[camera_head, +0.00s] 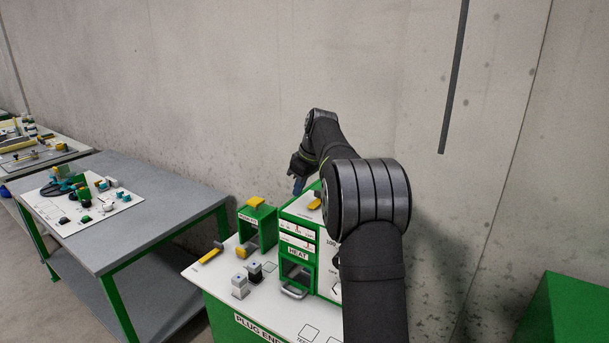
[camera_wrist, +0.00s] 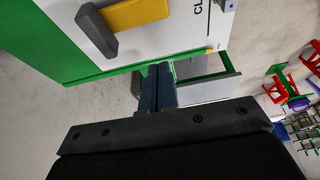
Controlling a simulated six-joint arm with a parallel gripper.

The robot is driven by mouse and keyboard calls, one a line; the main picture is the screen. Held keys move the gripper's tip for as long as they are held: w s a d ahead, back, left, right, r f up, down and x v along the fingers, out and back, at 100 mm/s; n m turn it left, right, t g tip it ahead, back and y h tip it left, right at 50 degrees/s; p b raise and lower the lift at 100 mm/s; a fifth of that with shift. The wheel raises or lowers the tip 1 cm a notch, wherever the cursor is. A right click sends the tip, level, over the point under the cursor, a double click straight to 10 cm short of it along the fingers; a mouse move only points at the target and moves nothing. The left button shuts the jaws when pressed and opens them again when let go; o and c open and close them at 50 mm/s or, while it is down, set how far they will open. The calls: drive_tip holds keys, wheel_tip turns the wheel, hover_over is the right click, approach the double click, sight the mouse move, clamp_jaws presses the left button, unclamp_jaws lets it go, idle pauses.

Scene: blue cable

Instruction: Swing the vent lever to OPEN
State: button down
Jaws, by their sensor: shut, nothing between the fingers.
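The lever, a yellow bar (camera_wrist: 138,13) with a dark grey end (camera_wrist: 97,30), sits on a white panel face at the upper left of the wrist view. Part of it is cut off by the top edge. Cut-off letters "CL" are printed to its right. In the head view a yellow piece (camera_head: 314,204) shows on top of the green HEAT box (camera_head: 299,253); I cannot tell whether it is the same lever. My gripper (camera_wrist: 157,72) is shut and empty, its dark blue fingers below and right of the lever, apart from it. It also shows above the box (camera_head: 298,187) in the head view.
A smaller green box (camera_head: 257,226) with yellow parts, a yellow bar (camera_head: 211,256) and small plugs (camera_head: 240,286) stand left of the HEAT box. My arm hides the bench's right side. A concrete wall (camera_head: 230,90) rises behind. Another table (camera_head: 165,206) stands left.

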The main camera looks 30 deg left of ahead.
sight(305, 205)
drive_tip(key=shift+x, duration=1.05)
drive_tip(key=d, duration=0.2)
drive_tip(key=shift+d, duration=1)
